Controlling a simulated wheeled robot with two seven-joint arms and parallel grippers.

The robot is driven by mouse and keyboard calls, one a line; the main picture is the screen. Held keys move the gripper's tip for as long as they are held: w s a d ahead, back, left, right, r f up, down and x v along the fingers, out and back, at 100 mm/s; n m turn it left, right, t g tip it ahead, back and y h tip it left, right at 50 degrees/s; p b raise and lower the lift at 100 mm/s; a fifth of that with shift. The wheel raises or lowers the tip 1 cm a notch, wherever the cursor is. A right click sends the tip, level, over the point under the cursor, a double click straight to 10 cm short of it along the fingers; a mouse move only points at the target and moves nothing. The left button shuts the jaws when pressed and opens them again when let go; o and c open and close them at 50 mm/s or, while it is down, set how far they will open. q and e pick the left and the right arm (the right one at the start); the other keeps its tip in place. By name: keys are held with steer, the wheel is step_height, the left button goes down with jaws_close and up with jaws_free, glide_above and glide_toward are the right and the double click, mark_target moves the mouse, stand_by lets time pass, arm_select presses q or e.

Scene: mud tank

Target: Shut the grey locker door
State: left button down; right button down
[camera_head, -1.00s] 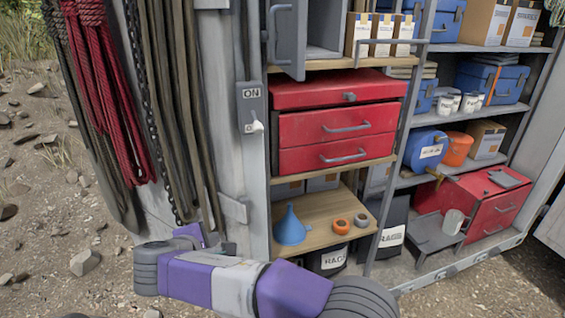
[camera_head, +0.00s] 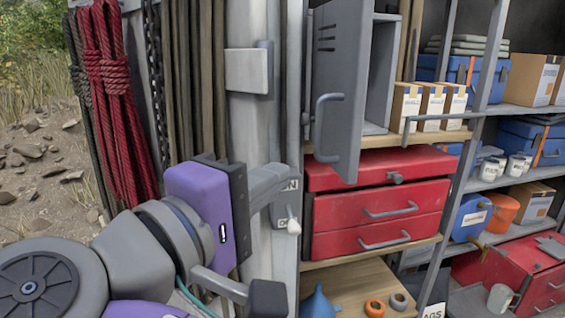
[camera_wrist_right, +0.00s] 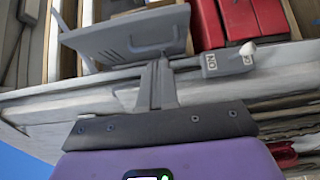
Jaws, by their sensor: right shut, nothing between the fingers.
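The grey locker door (camera_head: 345,75) stands open on the upper shelf, swung out toward me. It has vent slots near its top and a bar handle (camera_head: 325,122). The grey locker body (camera_head: 381,85) shows behind it, to its right. My right gripper (camera_head: 287,180) is shut and empty, left of the door's lower part and apart from it. In the right wrist view the shut fingers (camera_wrist_right: 157,72) point toward the door (camera_wrist_right: 120,38), whose handle also shows there. My left gripper is out of view.
A grey post with an ON switch (camera_head: 291,225) stands just behind my right fingers. A red drawer chest (camera_head: 375,208) sits below the locker. Small boxes (camera_head: 430,103) stand right of it. Ropes (camera_head: 115,95) hang at left.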

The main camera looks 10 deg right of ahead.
glide_toward(346, 146)
steer(key=w, duration=0.4)
steer(key=shift+w+d, duration=0.1)
steer(key=shift+d, duration=1.95)
